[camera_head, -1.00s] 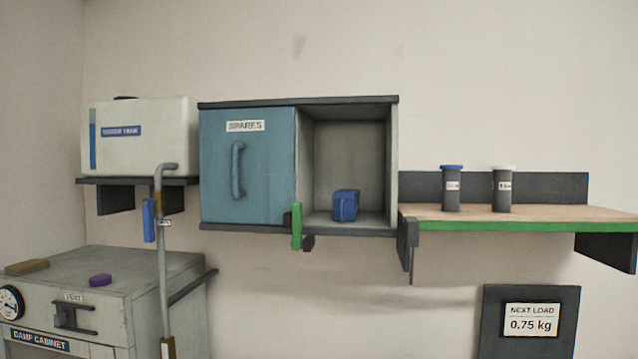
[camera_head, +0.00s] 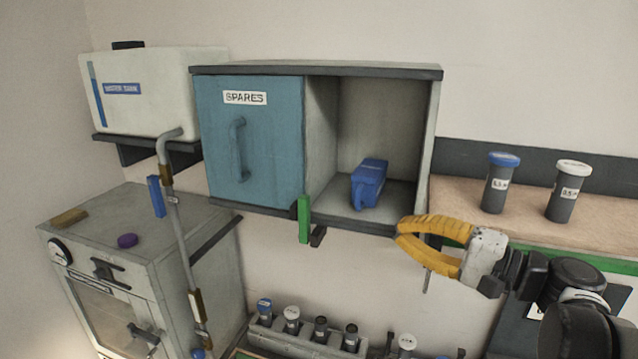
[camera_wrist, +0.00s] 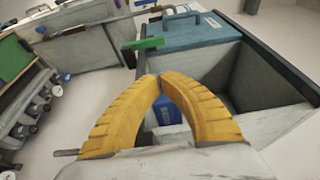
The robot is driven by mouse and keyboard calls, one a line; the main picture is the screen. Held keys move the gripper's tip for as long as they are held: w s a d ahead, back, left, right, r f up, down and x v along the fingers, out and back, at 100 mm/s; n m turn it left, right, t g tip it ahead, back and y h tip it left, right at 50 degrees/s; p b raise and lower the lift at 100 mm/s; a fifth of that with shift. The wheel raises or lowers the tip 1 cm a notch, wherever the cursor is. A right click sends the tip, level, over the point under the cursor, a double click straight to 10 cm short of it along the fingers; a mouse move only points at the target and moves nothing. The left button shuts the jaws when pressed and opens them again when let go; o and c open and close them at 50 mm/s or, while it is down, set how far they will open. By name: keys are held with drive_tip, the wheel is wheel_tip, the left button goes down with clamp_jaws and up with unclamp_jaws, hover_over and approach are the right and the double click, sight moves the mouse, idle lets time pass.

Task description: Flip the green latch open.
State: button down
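The green latch (camera_head: 304,219) is a small upright bar at the lower edge of the spares cabinet (camera_head: 317,70), beside the blue door's (camera_head: 218,180) lower right corner. In the wrist view the green latch (camera_wrist: 148,44) shows beyond my fingertips. The blue door looks closed. My gripper (camera_head: 401,232) has yellow fingers and is right of the latch, apart from it, near the open bay's lower right corner. In the wrist view my gripper's tips (camera_wrist: 158,79) meet, with nothing seen between them.
A blue block (camera_head: 369,183) sits in the open bay. A shelf (camera_head: 455,196) with two dark jars is to the right. A bent pipe (camera_head: 177,225) with a blue handle stands left. A rack (camera_head: 310,347) of several bottles is below.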

sight(304, 220)
drive_tip(key=shift+s+a, duration=0.15)
drive_tip(key=shift+a, duration=0.1)
drive_tip(key=p+x, duration=0.3)
drive_tip(key=x, duration=1.7)
drive_tip(key=shift+f, duration=0.1)
